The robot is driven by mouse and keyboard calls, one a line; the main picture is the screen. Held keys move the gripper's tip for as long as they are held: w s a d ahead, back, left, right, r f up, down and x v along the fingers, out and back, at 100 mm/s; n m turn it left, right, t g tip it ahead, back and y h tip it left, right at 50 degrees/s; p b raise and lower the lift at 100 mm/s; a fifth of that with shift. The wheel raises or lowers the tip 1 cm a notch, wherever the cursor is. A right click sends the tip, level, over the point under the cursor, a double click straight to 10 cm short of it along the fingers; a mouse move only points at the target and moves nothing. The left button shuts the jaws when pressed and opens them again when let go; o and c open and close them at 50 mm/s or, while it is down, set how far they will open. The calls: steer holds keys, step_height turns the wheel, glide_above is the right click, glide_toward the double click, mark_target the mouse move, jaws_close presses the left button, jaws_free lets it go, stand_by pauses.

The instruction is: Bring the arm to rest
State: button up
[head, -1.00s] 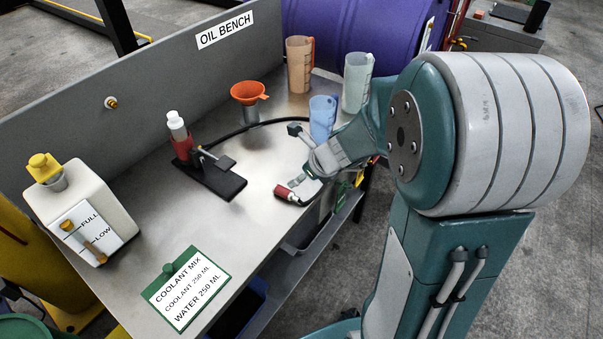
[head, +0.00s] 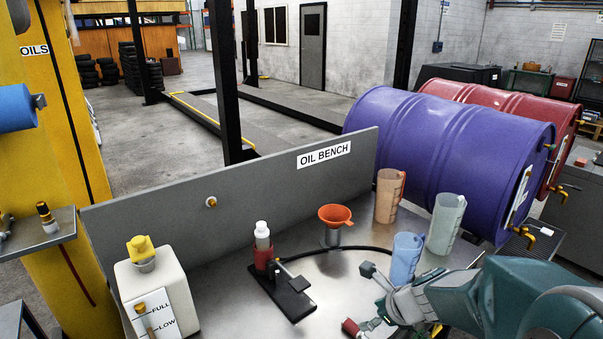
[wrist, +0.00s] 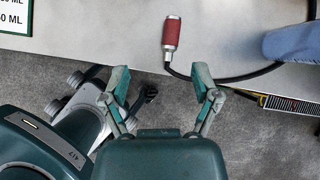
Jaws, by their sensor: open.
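My gripper (wrist: 161,85) is open and empty in the wrist view, its two fingers spread apart. It hangs at the bench's edge over the grey floor. In the head view my arm reaches in from the lower right, and the gripper (head: 373,310) shows near the front right of the oil bench (head: 235,286), partly cut off at the bottom. A red cylindrical connector (wrist: 172,34) on a black hose lies on the bench ahead of the fingertips, apart from them. It also shows in the head view (head: 351,327).
Clear, tan and blue jugs (head: 406,258) stand at the bench's right, near an orange funnel (head: 335,214). A black stand (head: 284,293) holds a red-and-white bottle. A white coolant container (head: 158,296) stands at left. A purple drum (head: 450,160) lies behind.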

steer(key=s+r+n+h, duration=0.1)
steer(key=s+r+n, duration=0.3)
steer(key=s+n, duration=0.2)
steer(key=s+a+r+n+h, duration=0.1)
steer(key=s+r+n, duration=0.3)
steer(key=n, duration=0.7)
steer(key=s+a+r+n+h, duration=0.1)
steer(key=s+r+n, duration=0.3)
steer(key=s+n, duration=0.4)
steer(key=shift+s+a+r+n+h, duration=0.15)
steer(key=shift+r+n+h, duration=0.15)
steer(key=shift+n+h, duration=0.3)
